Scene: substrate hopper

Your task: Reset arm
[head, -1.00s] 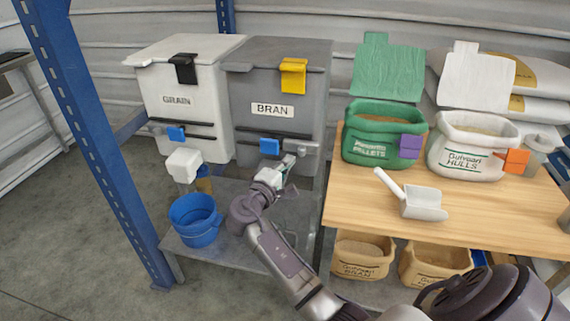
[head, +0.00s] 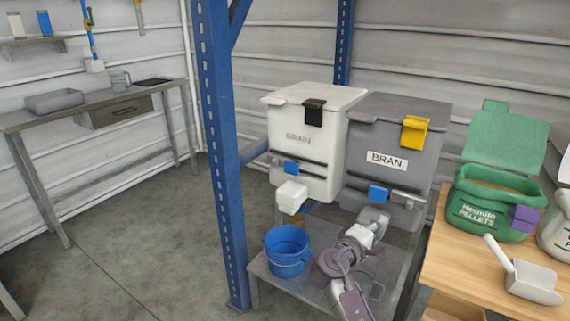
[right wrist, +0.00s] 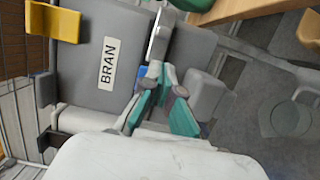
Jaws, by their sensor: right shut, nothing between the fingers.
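My right gripper (head: 368,230) is in front of the lower part of the grey BRAN hopper (head: 386,145), close to its grey spout (head: 377,215). In the right wrist view its teal-padded fingers (right wrist: 163,76) are shut with nothing held. They overlap the hopper front near the blue piece (right wrist: 143,71), beside the spout (right wrist: 207,96); whether they touch is unclear. My left gripper is in no view.
A white GRAIN hopper (head: 310,150) stands left of the BRAN hopper. A blue bucket (head: 287,252) sits on the low metal shelf (head: 268,290). A blue post (head: 222,160) rises at the left. A wooden table (head: 450,262) at right holds a green pellets sack (head: 490,205) and a scoop (head: 530,280).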

